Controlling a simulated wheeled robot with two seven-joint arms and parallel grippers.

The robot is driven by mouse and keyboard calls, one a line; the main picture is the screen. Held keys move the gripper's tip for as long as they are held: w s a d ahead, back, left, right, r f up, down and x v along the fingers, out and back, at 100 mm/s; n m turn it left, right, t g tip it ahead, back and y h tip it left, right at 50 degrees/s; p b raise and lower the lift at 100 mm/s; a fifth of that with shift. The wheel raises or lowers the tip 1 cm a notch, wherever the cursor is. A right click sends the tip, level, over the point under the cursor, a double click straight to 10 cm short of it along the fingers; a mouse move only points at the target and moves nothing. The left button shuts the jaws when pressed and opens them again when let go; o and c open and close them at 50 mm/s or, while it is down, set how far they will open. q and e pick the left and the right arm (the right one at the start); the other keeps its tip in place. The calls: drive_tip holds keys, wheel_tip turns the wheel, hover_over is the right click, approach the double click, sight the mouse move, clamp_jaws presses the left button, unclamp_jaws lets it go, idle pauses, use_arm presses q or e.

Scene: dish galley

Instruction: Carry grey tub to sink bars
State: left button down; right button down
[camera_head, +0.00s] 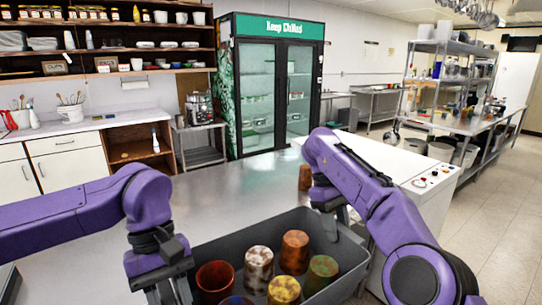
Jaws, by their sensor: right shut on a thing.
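The grey tub (222,246) is at the bottom centre, its near side cut off by the picture edge. It holds several cups, among them a red one (215,278), a white and brown one (258,266), an orange one (294,251), a green one (321,271) and a yellow one (283,291). My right gripper (343,222) is shut on the tub's wall at its far right. My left gripper (172,292) is at the tub's left end; its fingertips are cut off or hidden. I cannot make out the sink bars for certain.
A steel counter (225,190) spreads behind the tub, mostly clear. A brown cup (305,177) stands on it near my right arm. A white machine with buttons (410,168) is at the right. A glass-door fridge (270,85) stands behind. Open floor (495,220) lies at right.

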use_arm(q)
drive_tip(key=shift+d, duration=0.1)
use_arm(e)
drive_tip(key=shift+s+a, duration=0.15)
drive_tip(key=shift+a, duration=0.25)
